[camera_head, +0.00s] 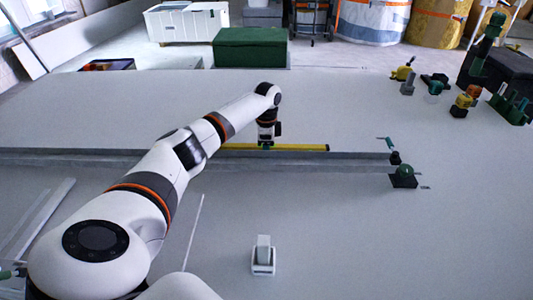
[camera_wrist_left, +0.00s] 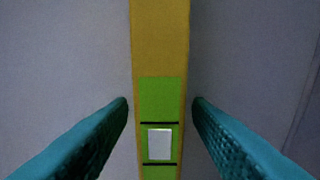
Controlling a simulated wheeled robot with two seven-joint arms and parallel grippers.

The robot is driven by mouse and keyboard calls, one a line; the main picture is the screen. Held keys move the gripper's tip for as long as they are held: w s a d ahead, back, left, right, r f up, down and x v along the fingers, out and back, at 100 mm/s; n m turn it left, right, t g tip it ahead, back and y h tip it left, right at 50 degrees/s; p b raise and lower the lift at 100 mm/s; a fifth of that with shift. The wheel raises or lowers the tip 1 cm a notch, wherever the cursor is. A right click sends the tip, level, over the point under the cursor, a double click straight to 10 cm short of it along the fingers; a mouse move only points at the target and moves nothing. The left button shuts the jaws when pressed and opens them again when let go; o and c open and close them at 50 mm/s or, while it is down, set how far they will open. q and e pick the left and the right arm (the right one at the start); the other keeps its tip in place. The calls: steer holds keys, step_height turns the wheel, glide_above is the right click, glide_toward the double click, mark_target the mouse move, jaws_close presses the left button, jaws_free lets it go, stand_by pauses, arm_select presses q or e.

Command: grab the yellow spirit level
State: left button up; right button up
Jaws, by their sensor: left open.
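The yellow spirit level (camera_head: 300,147) lies lengthwise across the grey table beside a long grey rail, partly hidden behind my left arm. In the left wrist view the yellow spirit level (camera_wrist_left: 160,40) runs up the middle, with a green section and a pale vial window between dark lines. My left gripper (camera_wrist_left: 160,105) is open, with one teal fingertip on each side of the green section and a small gap visible to each. In the head view my left gripper (camera_head: 266,146) points down at the level. My right gripper is not in view.
The long grey rail (camera_head: 350,158) crosses the table, with a dark block with a green knob (camera_head: 404,175) near its right end. A small white holder (camera_head: 263,258) stands in front. Several tools and blocks, including an orange one (camera_head: 472,94), stand at the back right.

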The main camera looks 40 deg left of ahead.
arm_select(q)
steer(key=shift+c, duration=0.4)
jaws_close()
steer(key=shift+r, duration=0.1)
